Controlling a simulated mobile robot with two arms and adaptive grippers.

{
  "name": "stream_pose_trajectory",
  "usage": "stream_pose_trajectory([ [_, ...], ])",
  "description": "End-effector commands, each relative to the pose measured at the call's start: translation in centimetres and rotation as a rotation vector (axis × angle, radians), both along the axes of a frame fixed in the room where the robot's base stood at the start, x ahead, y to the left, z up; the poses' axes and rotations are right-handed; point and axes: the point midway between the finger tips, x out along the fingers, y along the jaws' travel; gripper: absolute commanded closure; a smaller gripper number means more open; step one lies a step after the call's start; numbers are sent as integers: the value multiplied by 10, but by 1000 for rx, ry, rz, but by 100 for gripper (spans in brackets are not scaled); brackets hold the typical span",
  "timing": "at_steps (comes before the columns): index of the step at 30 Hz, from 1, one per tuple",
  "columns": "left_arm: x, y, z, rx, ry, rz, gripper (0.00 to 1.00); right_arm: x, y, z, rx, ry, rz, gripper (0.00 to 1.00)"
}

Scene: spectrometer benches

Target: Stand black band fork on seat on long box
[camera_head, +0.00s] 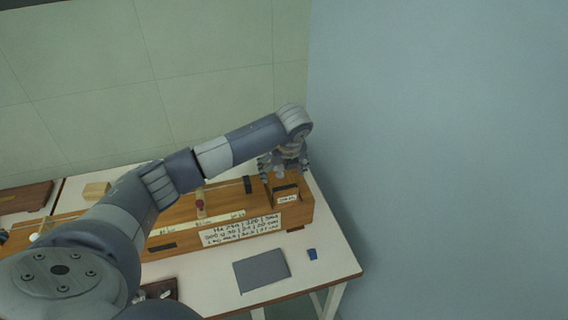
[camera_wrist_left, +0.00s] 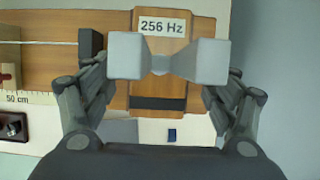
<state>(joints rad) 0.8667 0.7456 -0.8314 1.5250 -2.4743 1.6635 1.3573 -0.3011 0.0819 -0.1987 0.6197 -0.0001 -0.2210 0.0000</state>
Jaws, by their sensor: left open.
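The long wooden box (camera_head: 230,228) lies along the table, with handwriting on a white front label. A wooden seat block (camera_wrist_left: 140,90) with a "256 Hz" label and a dark strip stands at its right end, and it also shows in the head view (camera_head: 283,186). My left gripper (camera_head: 285,172) is over this block, and its fingertips (camera_wrist_left: 168,60) are apart in the wrist view. A small grey metallic piece shows between the fingertips; I cannot tell whether it is the fork. No black band on a fork can be made out. My right gripper is not in view.
A grey mat (camera_head: 262,270) and a small blue object (camera_head: 312,254) lie in front of the box. A black block (camera_head: 248,184) and a reddish piece (camera_head: 200,207) stand on the box. A pale wooden block (camera_head: 96,190) is behind my arm. Walls are close behind and right.

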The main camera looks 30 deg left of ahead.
Motion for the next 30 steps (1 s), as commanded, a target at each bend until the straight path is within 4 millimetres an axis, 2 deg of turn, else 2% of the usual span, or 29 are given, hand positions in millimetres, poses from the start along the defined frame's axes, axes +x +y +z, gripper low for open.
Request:
stream_pose_trajectory([
  [1,-2,-3,9,-1,-6,-1,20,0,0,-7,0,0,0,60],
  [6,-10,-13,40,-1,-4,-2,20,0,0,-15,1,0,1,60],
  [12,-16,-19,60,-1,-1,0,20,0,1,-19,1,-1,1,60],
  [30,-17,-20,64,-1,1,0,20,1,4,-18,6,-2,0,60],
])
